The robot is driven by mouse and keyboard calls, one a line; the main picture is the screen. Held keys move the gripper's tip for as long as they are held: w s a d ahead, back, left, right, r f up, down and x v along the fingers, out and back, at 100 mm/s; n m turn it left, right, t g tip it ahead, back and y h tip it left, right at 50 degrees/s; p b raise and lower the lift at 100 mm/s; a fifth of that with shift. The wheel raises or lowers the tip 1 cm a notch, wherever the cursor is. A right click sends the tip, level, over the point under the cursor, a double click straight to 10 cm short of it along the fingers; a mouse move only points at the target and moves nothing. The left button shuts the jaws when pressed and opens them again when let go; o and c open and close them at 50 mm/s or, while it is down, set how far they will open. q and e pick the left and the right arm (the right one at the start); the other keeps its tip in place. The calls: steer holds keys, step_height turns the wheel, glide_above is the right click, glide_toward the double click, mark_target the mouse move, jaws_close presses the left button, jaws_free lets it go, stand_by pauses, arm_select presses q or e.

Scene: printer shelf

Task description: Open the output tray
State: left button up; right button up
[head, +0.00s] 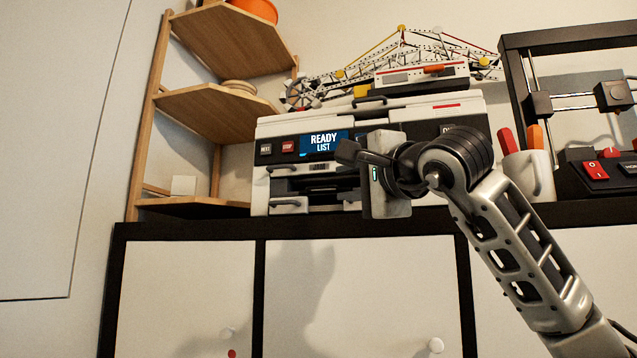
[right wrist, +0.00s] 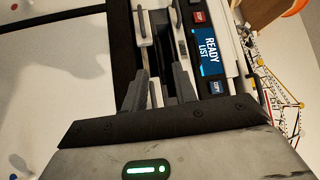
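The printer (head: 270,129) is a white and dark box on top of the black-framed cabinet, with a blue "READY LIST" screen (head: 324,143). Below the screen is a dark recess, with a white drawer-like front carrying a grey handle (head: 287,203) at its lower left. I cannot tell for sure which part is the output tray. My right gripper (head: 358,160) is in front of the printer, right of the screen, and hides part of its front. In the right wrist view its two fingers (right wrist: 160,88) are apart with nothing between them. The handled front (right wrist: 143,28) lies beyond the fingertips. My left gripper is not in view.
A wooden corner shelf (head: 205,100) stands left of the printer. A toy crane (head: 400,62) rests on top of it. At right are a white mug (head: 530,176) with coloured handles and a black-framed machine (head: 590,100). Cabinet doors (head: 360,290) are below.

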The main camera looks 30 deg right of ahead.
mark_target(320, 187)
steer(key=w+p, duration=0.1)
steer(key=w, duration=0.2)
steer(key=w+p, duration=0.1)
steer(key=w, duration=0.2)
steer(key=w+r+p, duration=0.1)
steer(key=w, duration=0.3)
steer(key=shift+d+r, duration=0.1)
steer(key=shift+d, duration=0.2)
steer(key=shift+s, duration=0.1)
steer(key=shift+c, duration=0.3)
jaws_close()
